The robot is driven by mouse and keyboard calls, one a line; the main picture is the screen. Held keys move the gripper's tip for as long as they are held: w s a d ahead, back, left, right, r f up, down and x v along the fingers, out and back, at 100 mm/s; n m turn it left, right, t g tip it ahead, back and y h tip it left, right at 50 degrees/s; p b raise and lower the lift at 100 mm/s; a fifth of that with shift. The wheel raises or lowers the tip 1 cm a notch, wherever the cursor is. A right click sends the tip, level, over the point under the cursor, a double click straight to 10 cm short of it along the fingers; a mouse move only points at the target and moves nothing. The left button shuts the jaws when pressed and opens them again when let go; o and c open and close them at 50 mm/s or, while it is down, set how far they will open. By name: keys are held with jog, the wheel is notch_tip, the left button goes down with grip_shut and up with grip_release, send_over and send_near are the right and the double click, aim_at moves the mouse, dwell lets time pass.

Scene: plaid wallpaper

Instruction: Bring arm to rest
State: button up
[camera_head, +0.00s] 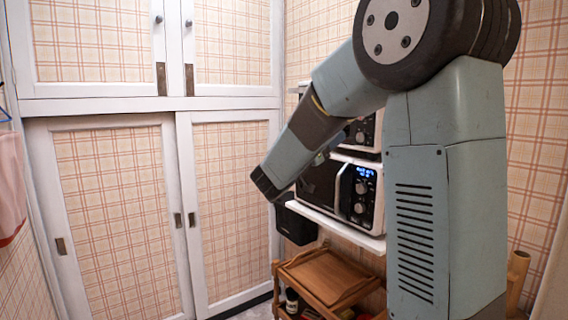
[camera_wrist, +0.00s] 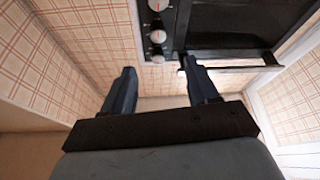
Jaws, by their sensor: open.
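My arm stretches out to the left in the head view, its forearm sloping down in front of the shelf. My gripper (camera_wrist: 163,88) is open in the wrist view, its two dark fingers spread apart with nothing between them. In the head view the arm's dark end hangs left of the oven, and the fingers cannot be made out there.
A black-fronted oven (camera_head: 361,193) with knobs and a lit display sits on a white shelf (camera_head: 333,227). A second appliance (camera_head: 362,131) stands above it. Below is a wooden cart (camera_head: 328,277). White cupboard doors (camera_head: 113,210) with plaid panels fill the left.

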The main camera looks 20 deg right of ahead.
jog(key=s+d+f+n+g+y, duration=0.25)
jog(key=s+f+g+y, duration=0.2)
jog(key=s, duration=0.55)
jog(key=s+d+f+n+g+y, duration=0.1)
jog(key=s+d+f+g+y, duration=0.3)
jog(key=s, duration=0.5)
jog(key=s+a+f+n+t+y, duration=0.2)
jog(key=s+a+f+n+y, duration=0.1)
jog(key=s+a+y, duration=0.2)
jog(key=s+a+f+n+t+y, duration=0.3)
jog(key=a+y, duration=0.4)
jog(key=a, duration=0.3)
jog(key=shift+s+a+f+n, duration=0.2)
jog(key=shift+s+f+n, duration=0.2)
jog(key=shift+s+n, duration=0.4)
jog(key=shift+s, duration=0.15)
